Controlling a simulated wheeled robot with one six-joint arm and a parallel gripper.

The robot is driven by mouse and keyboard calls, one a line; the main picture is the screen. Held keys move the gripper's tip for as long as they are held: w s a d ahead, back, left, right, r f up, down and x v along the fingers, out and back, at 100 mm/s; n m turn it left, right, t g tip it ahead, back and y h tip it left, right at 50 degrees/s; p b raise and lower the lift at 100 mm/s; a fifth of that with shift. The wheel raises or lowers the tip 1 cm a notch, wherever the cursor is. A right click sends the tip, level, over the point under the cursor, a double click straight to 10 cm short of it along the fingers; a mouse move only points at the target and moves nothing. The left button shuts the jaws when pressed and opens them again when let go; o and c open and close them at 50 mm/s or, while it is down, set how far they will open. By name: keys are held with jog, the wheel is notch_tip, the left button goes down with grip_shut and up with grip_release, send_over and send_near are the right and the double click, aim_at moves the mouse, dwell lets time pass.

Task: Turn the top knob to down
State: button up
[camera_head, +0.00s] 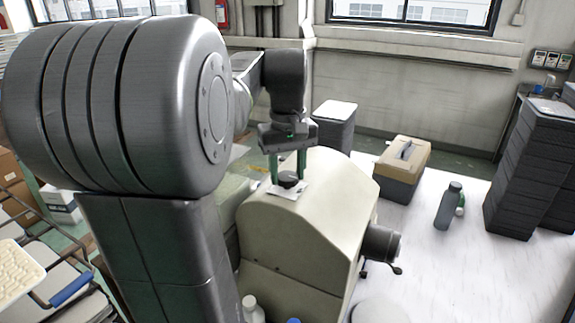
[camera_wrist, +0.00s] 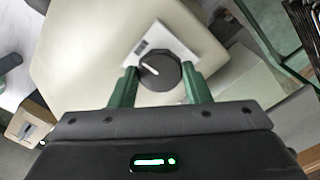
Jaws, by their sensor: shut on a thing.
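The top knob (camera_wrist: 160,73) is a round black dial with a white pointer line. It sits on a pale square plate (camera_wrist: 186,30) on top of a cream machine housing (camera_head: 290,222). In the wrist view the pointer line lies slanted, from the dial's middle toward the upper left. My gripper (camera_wrist: 160,85) has its two green fingers on opposite sides of the knob, shut on it. In the head view my gripper (camera_head: 288,172) reaches down onto the housing's top, and the knob (camera_head: 288,179) shows dark between the fingertips.
A grey cylinder with a small lever (camera_head: 381,243) sticks out of the housing's right side. A tan and grey case (camera_head: 402,165), a grey bottle (camera_head: 448,206) and stacked dark crates (camera_head: 527,165) stand on the white surface to the right. Bottles (camera_head: 252,310) stand at the housing's front.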

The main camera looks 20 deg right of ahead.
aim_at(287, 176)
jog(key=o, duration=1)
notch_tip(287, 176, up, 14)
jog(key=shift+f, duration=0.15)
dwell(0.4)
notch_tip(287, 176, down, 14)
jog(key=shift+r, duration=0.1)
dwell(0.5)
jog(key=shift+r, duration=0.15)
